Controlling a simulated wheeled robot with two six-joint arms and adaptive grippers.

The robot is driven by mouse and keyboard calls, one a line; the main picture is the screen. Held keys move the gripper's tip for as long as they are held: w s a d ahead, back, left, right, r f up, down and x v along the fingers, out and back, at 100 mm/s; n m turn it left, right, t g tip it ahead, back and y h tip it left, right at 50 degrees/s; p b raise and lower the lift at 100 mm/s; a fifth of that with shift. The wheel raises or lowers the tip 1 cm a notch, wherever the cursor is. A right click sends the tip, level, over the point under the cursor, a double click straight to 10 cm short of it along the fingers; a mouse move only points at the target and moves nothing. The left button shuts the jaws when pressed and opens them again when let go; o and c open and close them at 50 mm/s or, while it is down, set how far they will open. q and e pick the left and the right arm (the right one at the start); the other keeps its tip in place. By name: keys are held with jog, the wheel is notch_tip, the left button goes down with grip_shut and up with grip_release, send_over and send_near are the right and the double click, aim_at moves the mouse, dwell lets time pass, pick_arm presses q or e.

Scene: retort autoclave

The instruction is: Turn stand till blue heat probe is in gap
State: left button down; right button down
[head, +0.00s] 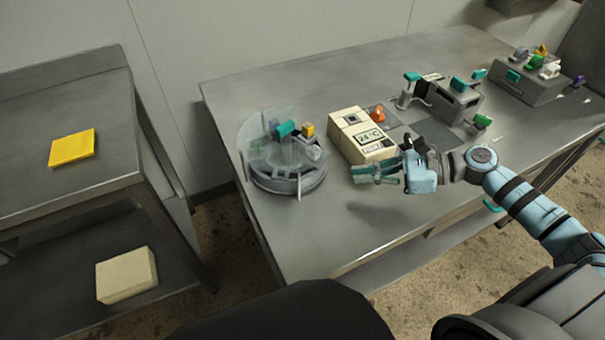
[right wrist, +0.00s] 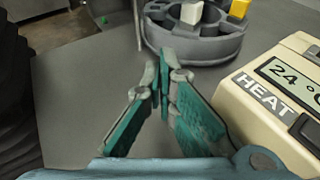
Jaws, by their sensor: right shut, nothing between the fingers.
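The round grey stand (head: 287,184) is near the left end of the steel table, with a clear curved shield (head: 256,135) around its far and left side. A teal piece (head: 286,129) and a yellow piece (head: 307,130) show at its top. The right wrist view shows part of the stand (right wrist: 200,42) with a white piece (right wrist: 191,13) and a yellow piece (right wrist: 239,9). I cannot clearly make out a blue probe or the gap. My right gripper (head: 359,173) is shut and empty, right of the stand and apart from it; its fingertips also show in the wrist view (right wrist: 163,75).
A cream heat unit (head: 361,137) reading 24 °C stands close beside my right gripper. Grey fixtures (head: 455,100) and a grey block with coloured pieces (head: 531,87) stand farther right. A side table (head: 65,120) holds a yellow pad (head: 72,148). The table front is clear.

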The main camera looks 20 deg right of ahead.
jog(key=x, duration=0.4)
jog(key=r+x, duration=0.1)
jog(key=x, duration=0.7)
jog(key=shift+a+r, duration=0.2)
jog(key=shift+a, duration=0.25)
jog(key=shift+a, duration=0.1)
jog(key=shift+a, duration=0.45)
